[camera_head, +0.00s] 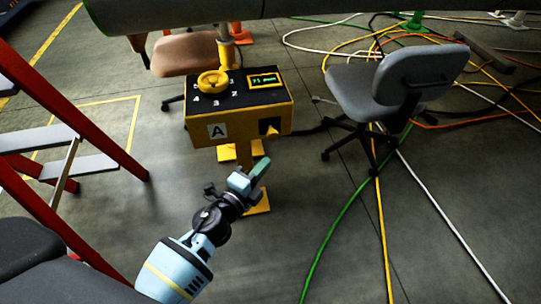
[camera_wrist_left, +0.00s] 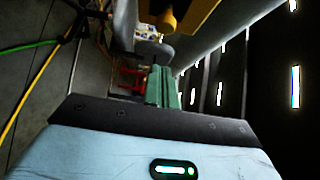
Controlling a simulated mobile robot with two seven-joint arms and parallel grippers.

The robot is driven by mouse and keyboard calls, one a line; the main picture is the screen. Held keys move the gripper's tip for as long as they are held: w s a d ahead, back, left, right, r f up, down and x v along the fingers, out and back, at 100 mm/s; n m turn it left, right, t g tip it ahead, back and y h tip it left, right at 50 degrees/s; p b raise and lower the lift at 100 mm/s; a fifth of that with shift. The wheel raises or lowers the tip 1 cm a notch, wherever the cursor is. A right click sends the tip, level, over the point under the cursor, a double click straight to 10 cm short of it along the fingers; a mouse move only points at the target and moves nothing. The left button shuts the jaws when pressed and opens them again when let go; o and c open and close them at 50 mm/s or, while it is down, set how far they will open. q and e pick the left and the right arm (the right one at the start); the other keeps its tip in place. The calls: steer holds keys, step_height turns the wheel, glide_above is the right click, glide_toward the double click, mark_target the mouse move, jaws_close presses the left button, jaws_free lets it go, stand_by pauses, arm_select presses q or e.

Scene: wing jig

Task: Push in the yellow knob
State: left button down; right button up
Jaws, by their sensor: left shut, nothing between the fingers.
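A yellow box (camera_head: 237,123) marked "A" stands on a yellow post, with a round yellow knob (camera_head: 212,82) on its dark top, ringed by numbers. A small lit display (camera_head: 264,79) sits to the right of the knob. My left gripper (camera_head: 262,167) is below and in front of the box, apart from it, with its fingers shut and empty. Its green fingers (camera_wrist_left: 164,87) also show in the left wrist view. A yellow rounded part (camera_wrist_left: 167,17) shows at the top there; I cannot tell if it is the knob. My right gripper is not in view.
A grey office chair (camera_head: 383,82) stands right of the box, with cables (camera_head: 376,215) on the floor around it. A red ladder (camera_head: 104,145) is at the left. A brown chair (camera_head: 187,53) is behind the box. A large grey panel (camera_head: 270,12) overhangs the top.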

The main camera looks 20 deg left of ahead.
arm_select(q)
steer(key=v, duration=0.5)
steer(key=shift+s, duration=0.35)
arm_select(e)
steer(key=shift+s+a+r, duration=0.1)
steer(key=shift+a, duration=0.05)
